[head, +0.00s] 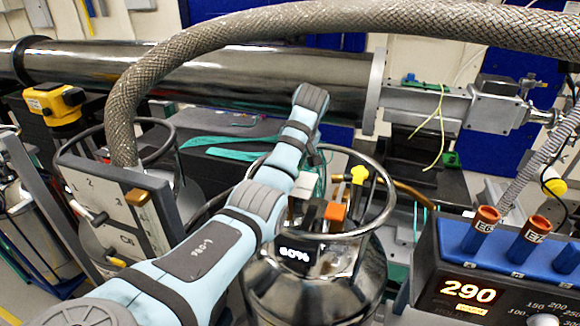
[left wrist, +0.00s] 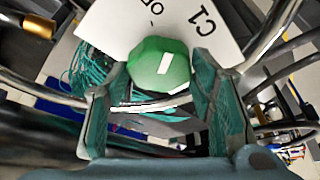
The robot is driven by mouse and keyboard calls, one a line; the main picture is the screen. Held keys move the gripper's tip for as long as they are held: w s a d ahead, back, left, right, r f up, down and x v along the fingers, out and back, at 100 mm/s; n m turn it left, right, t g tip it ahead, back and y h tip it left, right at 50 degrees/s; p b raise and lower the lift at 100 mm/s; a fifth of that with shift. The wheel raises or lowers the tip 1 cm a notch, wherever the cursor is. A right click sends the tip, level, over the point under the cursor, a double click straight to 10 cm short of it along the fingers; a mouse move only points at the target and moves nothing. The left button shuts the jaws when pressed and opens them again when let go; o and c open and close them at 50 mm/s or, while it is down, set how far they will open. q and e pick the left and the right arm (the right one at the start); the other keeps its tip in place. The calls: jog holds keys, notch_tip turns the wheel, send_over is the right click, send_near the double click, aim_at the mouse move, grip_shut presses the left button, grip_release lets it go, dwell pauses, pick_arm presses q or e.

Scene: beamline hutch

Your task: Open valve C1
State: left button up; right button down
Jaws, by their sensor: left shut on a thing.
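The green faceted valve knob (left wrist: 160,66) has a white mark on its face and sits between my left gripper's fingertips (left wrist: 160,57) in the left wrist view. The teal-padded fingers are shut on the knob. There my arm hides the knob, and the fingertips are hard to make out. My right gripper is not in view.
A steel ring handle (head: 385,208) surrounds the dewar top. A braided hose (head: 200,45) arches over the arm. A blue controller box (head: 460,255) reading 290 stands at right.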

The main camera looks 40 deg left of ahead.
pick_arm(q)
jog(key=n+g, duration=0.1)
jog(key=n, duration=0.3)
jog(key=shift+w+n+g, duration=0.1)
jog(key=shift+n+g, duration=0.2)
jog(key=shift+g, duration=0.1)
dwell(0.5)
jog(key=o, duration=1.2)
jog(key=shift+w, duration=0.1)
jog(key=shift+c, duration=0.2)
jog(key=shift+d+r, duration=0.1)
jog(key=shift+r, duration=0.1)
jog(key=d, duration=1.2)
jog(key=shift+w+d+r, duration=0.25)
jog(key=shift+w+r, duration=0.05)
jog(key=shift+a, duration=0.15)
jog(key=shift+a, duration=0.1)
